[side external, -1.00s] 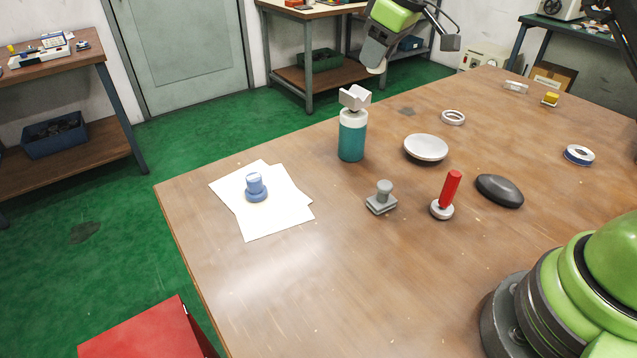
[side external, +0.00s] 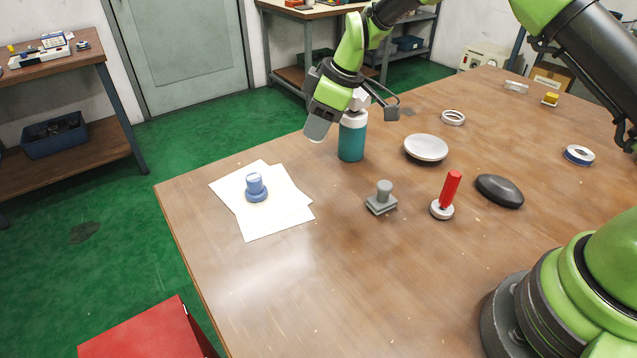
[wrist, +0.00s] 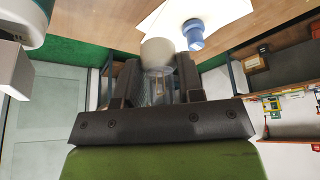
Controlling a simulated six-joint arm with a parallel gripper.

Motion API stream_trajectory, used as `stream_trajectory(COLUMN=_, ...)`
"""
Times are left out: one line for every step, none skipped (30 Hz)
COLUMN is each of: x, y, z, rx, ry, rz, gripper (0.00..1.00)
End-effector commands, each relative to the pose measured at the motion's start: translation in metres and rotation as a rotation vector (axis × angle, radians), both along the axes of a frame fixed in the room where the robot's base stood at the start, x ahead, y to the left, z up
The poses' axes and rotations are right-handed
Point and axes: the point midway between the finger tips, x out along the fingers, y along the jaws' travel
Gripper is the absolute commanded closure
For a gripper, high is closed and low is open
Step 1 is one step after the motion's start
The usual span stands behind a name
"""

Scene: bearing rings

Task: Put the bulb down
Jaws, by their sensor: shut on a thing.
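My gripper (side external: 318,128) is in the air to the left of the teal spray bottle, above the table's back edge. In the wrist view its jaws (wrist: 157,82) are shut on the bulb (wrist: 157,52). The bulb's round white globe sticks out past the fingers, and its lower part is partly hidden between them. In the side view only a small pale tip of the bulb (side external: 315,139) shows below the fingers. The bulb is clear of the wooden table (side external: 330,270).
A blue stamp-like piece (side external: 256,188) stands on white paper (side external: 285,215). The spray bottle (side external: 352,142) is close beside my gripper. A white dish (side external: 426,147), grey stamp (side external: 382,199), red-handled stamp (side external: 448,190) and dark oval (side external: 499,190) lie rightward. The front of the table is clear.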

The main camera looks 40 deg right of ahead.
Motion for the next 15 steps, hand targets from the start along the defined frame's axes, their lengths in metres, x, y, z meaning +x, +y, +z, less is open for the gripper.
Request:
stream_trajectory(x=0.000, y=0.000, z=-0.008, rx=0.001, ry=0.004, rz=-0.001, gripper=0.89)
stream_trajectory(x=0.000, y=0.000, z=-0.014, rx=-0.001, ry=0.003, rz=0.001, gripper=0.89)
stream_trajectory(x=-0.001, y=0.000, z=-0.021, rx=0.000, ry=0.005, rz=-0.001, gripper=0.89)
stream_trajectory(x=-0.001, y=0.000, z=-0.028, rx=-0.001, ry=0.005, rz=-0.001, gripper=0.89)
stream_trajectory(x=-0.001, y=0.000, z=-0.034, rx=0.000, ry=0.006, rz=-0.002, gripper=0.89)
stream_trajectory(x=-0.001, y=0.000, z=-0.042, rx=-0.001, ry=0.005, rz=-0.001, gripper=0.89)
stream_trajectory(x=-0.001, y=0.000, z=-0.047, rx=0.000, ry=0.004, rz=-0.002, gripper=0.89)
stream_trajectory(x=-0.001, y=0.000, z=-0.052, rx=-0.001, ry=0.003, rz=-0.001, gripper=0.89)
stream_trajectory(x=-0.001, y=0.000, z=-0.058, rx=0.000, ry=0.003, rz=-0.001, gripper=0.89)
stream_trajectory(x=0.000, y=0.000, z=-0.061, rx=-0.001, ry=0.002, rz=-0.001, gripper=0.89)
stream_trajectory(x=0.000, y=0.000, z=-0.064, rx=-0.001, ry=0.000, rz=-0.001, gripper=0.89)
stream_trajectory(x=0.000, y=0.000, z=-0.067, rx=0.000, ry=0.001, rz=-0.001, gripper=0.89)
stream_trajectory(x=0.000, y=0.000, z=-0.070, rx=0.000, ry=0.001, rz=-0.002, gripper=0.89)
stream_trajectory(x=0.000, y=0.000, z=-0.073, rx=0.000, ry=0.001, rz=-0.002, gripper=0.89)
stream_trajectory(x=0.000, y=0.000, z=-0.079, rx=-0.001, ry=0.002, rz=-0.001, gripper=0.89)
